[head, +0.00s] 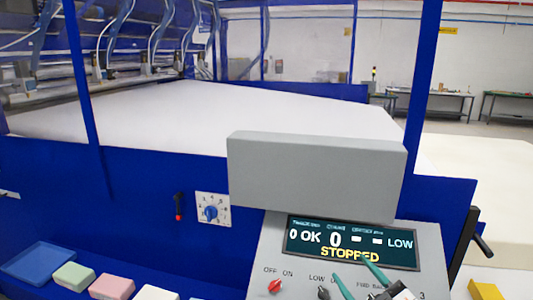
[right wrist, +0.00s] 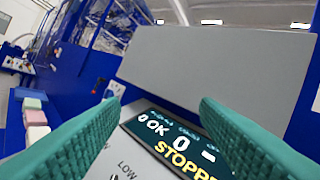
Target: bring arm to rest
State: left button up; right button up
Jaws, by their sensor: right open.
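My right gripper (head: 350,268) is at the bottom of the head view, in front of the grey control panel (head: 433,255). Its two green fingers are apart with nothing between them. In the right wrist view the open fingers (right wrist: 160,103) frame the display (right wrist: 172,143), which reads "STOPPED". The display (head: 352,242) in the head view also shows "0 OK" and "LOW". I cannot tell whether the fingertips touch the panel. My left gripper is not in view.
A grey box-shaped cover (head: 316,175) stands above the display. A red knob (head: 275,286) and a dial (head: 211,213) are on the left. Foam blocks (head: 112,286) and a blue tray (head: 38,262) lie lower left. A black handle (head: 482,245) sticks out at right.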

jog(key=s+d+f+m+g+h, duration=0.2)
jog(key=s+f+m+g+h, duration=0.25)
jog(key=f, duration=0.35)
jog(key=s+d+f+m+g+h, duration=0.25)
jog(key=s+f+h, duration=0.3)
jog(key=f, duration=0.35)
jog(key=s+a+f+m+g+y, duration=0.1)
jog(key=s+f+g, duration=0.25)
jog(key=s, duration=0.55)
jog(key=s+a+f+g, duration=0.1)
jog(key=s+f+g, duration=0.2)
jog(key=s+g, duration=0.35)
notch_tip(320, 180, down, 32)
jog(key=s+b, duration=0.2)
jog(key=b, duration=0.5)
jog(key=s+d+f+b, duration=0.1)
jog(key=s+f+b, duration=0.2)
jog(key=s+f, duration=0.5)
jog(key=s+d+f+b, duration=0.2)
jog(key=s+f+b, duration=0.2)
jog(key=s+f, duration=0.5)
notch_tip(320, 180, down, 7)
jog(key=shift+g, duration=0.3)
